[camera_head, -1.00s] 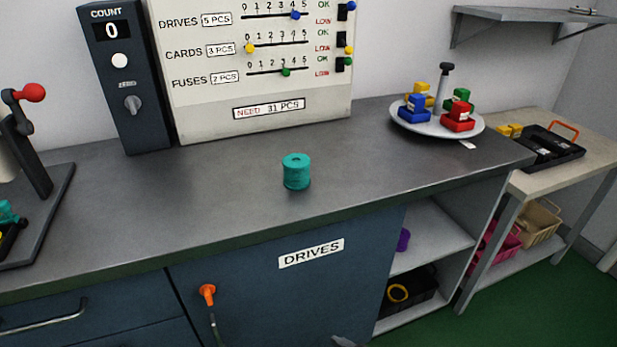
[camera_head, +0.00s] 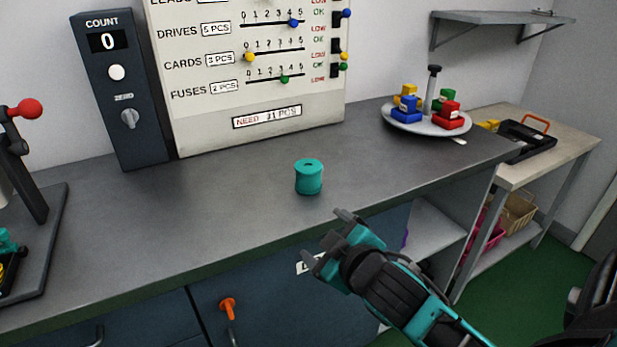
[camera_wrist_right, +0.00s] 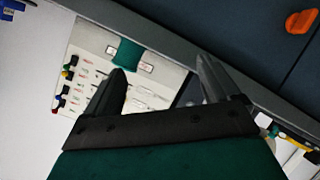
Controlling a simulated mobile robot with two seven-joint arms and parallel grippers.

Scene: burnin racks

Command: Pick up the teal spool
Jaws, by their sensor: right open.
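The teal spool (camera_head: 309,177) stands upright on the grey worktop (camera_head: 230,205), near its front edge. My right gripper (camera_head: 326,236) is in front of the counter, below and slightly right of the spool, apart from it. Its jaws are open with nothing between them. In the right wrist view the teal spool (camera_wrist_right: 125,54) shows beyond the open fingers (camera_wrist_right: 160,85), nearer the left finger. My left gripper is in neither view.
A round tray (camera_head: 388,115) with several coloured blocks stands at the back right. A count box (camera_head: 120,90) and a slider board (camera_head: 250,130) stand behind the spool. A red-knobbed press (camera_head: 25,165) is at left. The worktop around the spool is clear.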

